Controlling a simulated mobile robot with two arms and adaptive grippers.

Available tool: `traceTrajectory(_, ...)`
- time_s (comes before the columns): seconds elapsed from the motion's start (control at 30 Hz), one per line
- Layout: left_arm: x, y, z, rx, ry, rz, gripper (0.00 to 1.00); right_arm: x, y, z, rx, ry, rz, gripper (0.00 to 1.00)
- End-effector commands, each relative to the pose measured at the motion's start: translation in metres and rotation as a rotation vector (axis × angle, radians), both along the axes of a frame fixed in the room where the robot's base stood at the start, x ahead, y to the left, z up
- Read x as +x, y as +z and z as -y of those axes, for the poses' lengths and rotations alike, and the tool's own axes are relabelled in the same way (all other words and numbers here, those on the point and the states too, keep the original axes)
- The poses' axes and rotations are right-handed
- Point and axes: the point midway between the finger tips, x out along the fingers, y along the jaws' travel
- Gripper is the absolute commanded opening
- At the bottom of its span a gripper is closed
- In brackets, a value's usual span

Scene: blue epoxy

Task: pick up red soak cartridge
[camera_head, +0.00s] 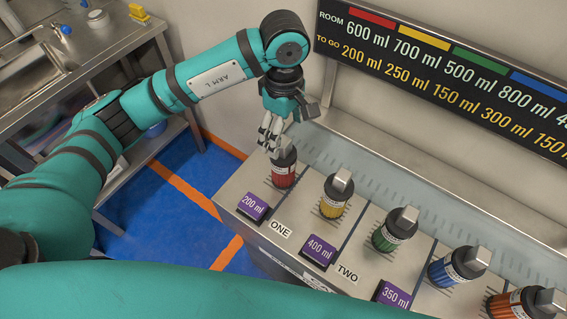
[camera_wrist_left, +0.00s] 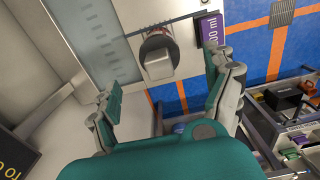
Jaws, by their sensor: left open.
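The red soak cartridge (camera_head: 284,174) stands upright in the leftmost bay of the grey bench, behind the purple 200 ml label (camera_head: 254,207). It has a dark collar and a grey block-like top. My left gripper (camera_head: 271,137) is open and empty, just above and slightly left of the cartridge's top in the head view. In the left wrist view the cartridge's grey top (camera_wrist_left: 158,62) shows ahead, between the spread fingers of my left gripper (camera_wrist_left: 163,72), with no contact visible. My right gripper is not in view.
Yellow (camera_head: 335,197), green (camera_head: 394,231), blue (camera_head: 456,267) and orange (camera_head: 520,303) cartridges stand in a row to the right. A sign board (camera_head: 440,75) is on the wall behind. A sink counter (camera_head: 80,60) stands at far left, with blue floor between.

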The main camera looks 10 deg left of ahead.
Motion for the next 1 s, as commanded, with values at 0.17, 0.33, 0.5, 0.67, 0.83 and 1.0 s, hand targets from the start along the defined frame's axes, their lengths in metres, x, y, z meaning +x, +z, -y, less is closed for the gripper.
traceTrajectory(0.17,-0.001,-0.027,0.0,0.0,0.001,-0.002,0.85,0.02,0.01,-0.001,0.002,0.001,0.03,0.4)
traceTrajectory(0.33,0.0,-0.037,0.0,0.0,0.0,-0.001,0.85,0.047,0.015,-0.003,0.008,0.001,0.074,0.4)
traceTrajectory(0.5,-0.001,-0.057,-0.001,0.0,0.001,-0.005,0.85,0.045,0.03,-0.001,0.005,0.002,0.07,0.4)
traceTrajectory(0.67,0.0,-0.08,-0.002,-0.001,0.002,-0.002,0.85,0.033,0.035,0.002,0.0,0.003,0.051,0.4)
traceTrajectory(0.83,0.001,-0.088,-0.002,-0.003,0.0,0.002,0.85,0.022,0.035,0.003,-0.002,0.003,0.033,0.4)
traceTrajectory(1.0,0.001,-0.088,-0.001,-0.003,0.0,0.002,0.81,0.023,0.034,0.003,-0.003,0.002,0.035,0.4)
